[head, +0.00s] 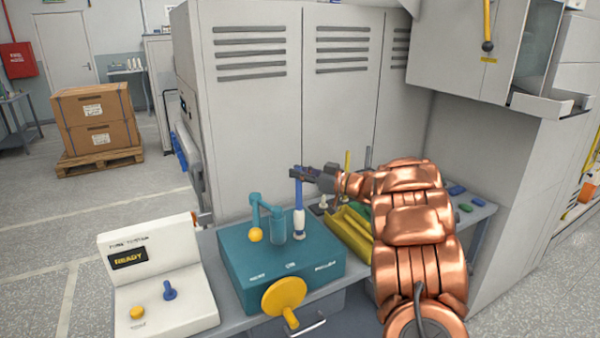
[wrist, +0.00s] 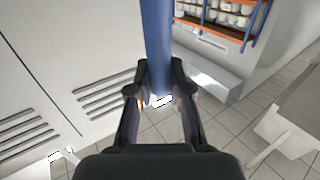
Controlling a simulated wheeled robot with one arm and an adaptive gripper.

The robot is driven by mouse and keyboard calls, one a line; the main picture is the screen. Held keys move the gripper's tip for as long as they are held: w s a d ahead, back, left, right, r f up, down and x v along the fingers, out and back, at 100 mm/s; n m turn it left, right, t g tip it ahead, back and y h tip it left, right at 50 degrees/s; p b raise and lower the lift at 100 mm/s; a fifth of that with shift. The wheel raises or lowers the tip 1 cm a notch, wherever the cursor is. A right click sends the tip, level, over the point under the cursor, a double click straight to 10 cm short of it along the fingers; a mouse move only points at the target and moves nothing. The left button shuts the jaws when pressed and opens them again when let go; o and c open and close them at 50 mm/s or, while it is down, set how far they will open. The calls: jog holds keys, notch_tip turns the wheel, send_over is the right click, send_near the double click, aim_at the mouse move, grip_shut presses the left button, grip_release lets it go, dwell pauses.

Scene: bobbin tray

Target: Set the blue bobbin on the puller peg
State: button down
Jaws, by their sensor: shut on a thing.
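The blue bobbin (head: 299,194) is a slim upright tube above the right part of a teal machine (head: 240,262). My gripper (head: 304,173) is shut on its upper part. The bobbin also shows between my fingers (wrist: 160,88) in the wrist view, as a blue tube (wrist: 157,40). Below the bobbin in the head view is a short white piece (head: 299,222) on the machine top, near the "PULLER" label. The bobbin's lower end meets it in the picture. I cannot tell whether the bobbin is around it, and no separate puller peg is clear.
A teal post with a yellow ball (head: 255,235) stands left of the bobbin. A yellow handwheel (head: 284,296) is on the machine's front. A yellow tray (head: 350,232) lies to the right, partly behind my arm. A white control box (head: 160,285) reads READY. Grey lockers (head: 290,120) stand behind.

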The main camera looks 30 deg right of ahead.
jog(key=shift+f, duration=0.2)
jog(key=c, duration=1.4)
grip_release()
jog(key=shift+o, duration=0.2)
jog(key=shift+s+d, duration=0.1)
jog(key=p+v, duration=0.1)
jog(key=v, duration=0.9)
jog(key=shift+s+d+p, duration=0.2)
jog(key=shift+s+p, duration=0.15)
jog(key=shift+p, duration=0.05)
